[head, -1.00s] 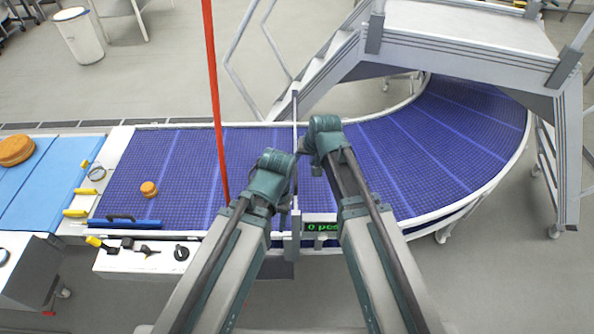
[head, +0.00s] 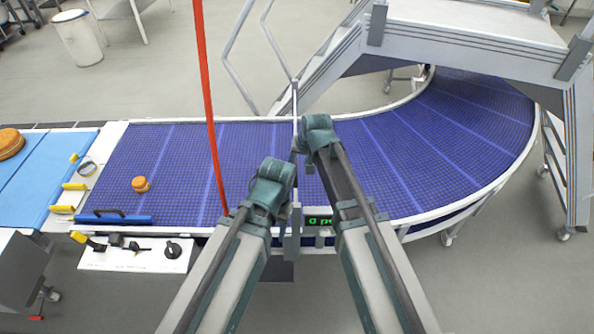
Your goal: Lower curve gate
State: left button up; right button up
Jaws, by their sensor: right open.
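A long red bar (head: 208,110) stands nearly upright, rising from the near edge of the blue belt (head: 400,160) out of the top of the head view. It is the only raised gate-like bar I see. My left gripper (head: 274,190) is over the near part of the belt, just right of the bar's foot and apart from the bar. Its wrist hides its fingers. My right gripper (head: 308,145) is open over the middle of the belt, beside a thin grey post, clear of the red bar. Its fingers are mostly hidden by its wrist.
A round orange-brown filled piece (head: 141,184) lies on the belt at left. A green-lit counter (head: 320,220) sits on the near rail. A panel with knobs (head: 135,254) is at lower left. A grey step bridge (head: 470,35) crosses the curve at the back right.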

aim_at(296, 165)
jog(key=b+x, duration=0.2)
jog(key=x, duration=0.1)
jog(key=shift+w+f, duration=0.1)
jog(key=shift+f, duration=0.25)
grip_shut()
dwell(1.2)
